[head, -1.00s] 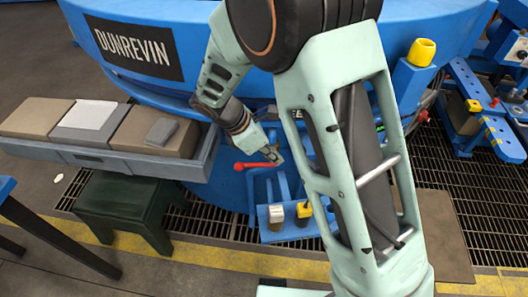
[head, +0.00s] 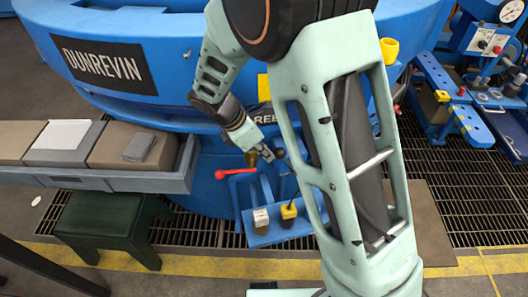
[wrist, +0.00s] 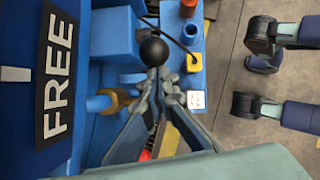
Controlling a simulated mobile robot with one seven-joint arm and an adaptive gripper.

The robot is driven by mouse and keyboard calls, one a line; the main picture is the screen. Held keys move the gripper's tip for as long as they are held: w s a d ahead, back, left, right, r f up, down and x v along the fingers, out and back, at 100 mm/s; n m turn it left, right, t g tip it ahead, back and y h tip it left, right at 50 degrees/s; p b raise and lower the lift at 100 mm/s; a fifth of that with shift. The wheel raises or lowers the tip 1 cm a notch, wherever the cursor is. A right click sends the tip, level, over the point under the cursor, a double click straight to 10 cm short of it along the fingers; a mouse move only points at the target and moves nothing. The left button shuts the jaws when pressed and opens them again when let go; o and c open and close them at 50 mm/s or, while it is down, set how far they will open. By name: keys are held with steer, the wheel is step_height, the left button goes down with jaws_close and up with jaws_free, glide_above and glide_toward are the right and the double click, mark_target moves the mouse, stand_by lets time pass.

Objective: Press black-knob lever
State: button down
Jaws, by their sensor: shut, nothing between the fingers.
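The black knob (wrist: 154,51) of the lever shows in the wrist view just beyond my fingertips; in that view I cannot tell whether they touch it. In the head view the small dark knob (head: 280,154) is just right of my gripper (head: 267,155), close to it. My gripper also shows in the wrist view (wrist: 161,84), its fingers drawn together with nothing held. The lever's shaft is mostly hidden by the knob and my arm.
A red-handled lever (head: 236,172) lies left of my gripper, beside a brass fitting (head: 251,158). Below are a white block (head: 261,217) and a yellow block (head: 288,211) on the blue bracket. A blue furnace wall (head: 160,110) stands behind; a grey tray (head: 130,181) is left.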

mark_target(284, 151)
steer(key=d+r+p, duration=0.1)
steer(key=d+y+p, duration=0.1)
steer(key=p, duration=0.1)
steer(key=w+d+r+y+p, duration=0.1)
steer(key=d, duration=0.1)
steer(key=shift+r+g+p, duration=0.3)
steer(key=shift+r+p, duration=0.05)
steer(key=shift+p, duration=0.05)
steer(key=shift+w+d+r+p, duration=0.1)
steer(key=shift+w+d+p, duration=0.1)
steer(key=shift+d+p, duration=0.4)
steer(key=shift+w+d+r+p, duration=0.1)
steer(key=shift+w+d+p, duration=0.15)
steer(key=shift+d, duration=0.6)
steer(key=shift+w+d+r+p, duration=0.1)
steer(key=shift+w+d+p, duration=0.2)
steer(key=shift+d, duration=0.45)
steer(key=shift+s, duration=0.1)
steer(key=w+v, duration=0.1)
steer(key=v, duration=0.6)
steer(key=shift+s+r, duration=0.3)
steer(key=shift+s, duration=0.25)
